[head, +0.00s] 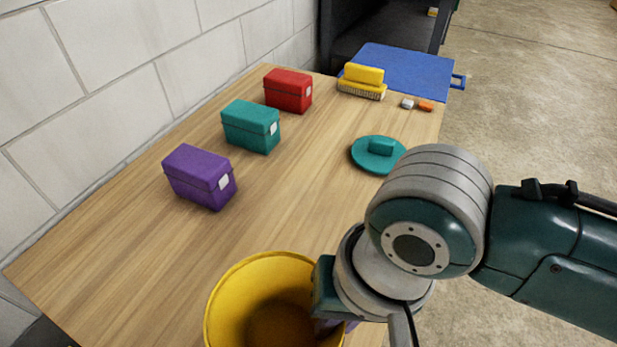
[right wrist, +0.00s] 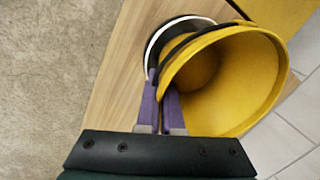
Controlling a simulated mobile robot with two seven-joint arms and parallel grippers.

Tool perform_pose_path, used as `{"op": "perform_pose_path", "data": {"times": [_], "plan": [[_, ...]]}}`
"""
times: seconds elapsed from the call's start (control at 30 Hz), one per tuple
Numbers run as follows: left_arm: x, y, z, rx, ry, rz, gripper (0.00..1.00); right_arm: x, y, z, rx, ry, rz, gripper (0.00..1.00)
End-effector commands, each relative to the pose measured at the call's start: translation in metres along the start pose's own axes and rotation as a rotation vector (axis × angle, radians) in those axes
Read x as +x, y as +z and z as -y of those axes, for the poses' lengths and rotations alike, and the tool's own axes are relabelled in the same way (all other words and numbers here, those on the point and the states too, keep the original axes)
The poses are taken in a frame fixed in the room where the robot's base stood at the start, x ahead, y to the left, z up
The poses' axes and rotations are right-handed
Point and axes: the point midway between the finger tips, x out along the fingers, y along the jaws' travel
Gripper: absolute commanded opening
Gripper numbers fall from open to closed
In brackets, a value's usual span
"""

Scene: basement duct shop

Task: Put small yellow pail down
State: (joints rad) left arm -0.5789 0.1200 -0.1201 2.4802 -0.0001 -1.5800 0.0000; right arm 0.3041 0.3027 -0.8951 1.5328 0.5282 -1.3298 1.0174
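The small yellow pail (head: 225,300) is at the near edge of the table in the head view, its opening facing up and its lower part cut off by the frame. In the right wrist view the pail (right wrist: 262,90) fills the right side, with a dark band or handle along its outside. My right gripper (right wrist: 160,100) has its purple fingers close together at the pail's rim, with the pail wall between them. In the head view my right wrist hides most of these fingers. I cannot tell whether the pail's bottom touches the table. My left gripper is not in view.
A black disc with a white ring (right wrist: 156,45) lies on the table beside the pail. Purple (head: 198,178), teal (head: 250,127) and red (head: 288,90) boxes line the wall side. The table middle is clear.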

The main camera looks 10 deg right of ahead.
Motion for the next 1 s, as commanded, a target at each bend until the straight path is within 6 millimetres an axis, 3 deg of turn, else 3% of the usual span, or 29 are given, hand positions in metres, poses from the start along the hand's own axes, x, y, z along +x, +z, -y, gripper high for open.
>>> {"op": "perform_pose_path", "data": {"times": [0.37,0.67,1.0], "plan": [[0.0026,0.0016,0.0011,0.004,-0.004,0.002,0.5,0.0089,-0.0001,-0.0014,0.0,-0.002,-0.001,0.0],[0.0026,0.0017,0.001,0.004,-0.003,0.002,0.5,0.0089,0.0001,-0.0018,0.0,0.0,0.0,0.33],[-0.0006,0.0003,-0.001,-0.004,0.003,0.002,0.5,0.0003,-0.0003,-0.0002,-0.001,0.0,-0.001,0.33]]}}
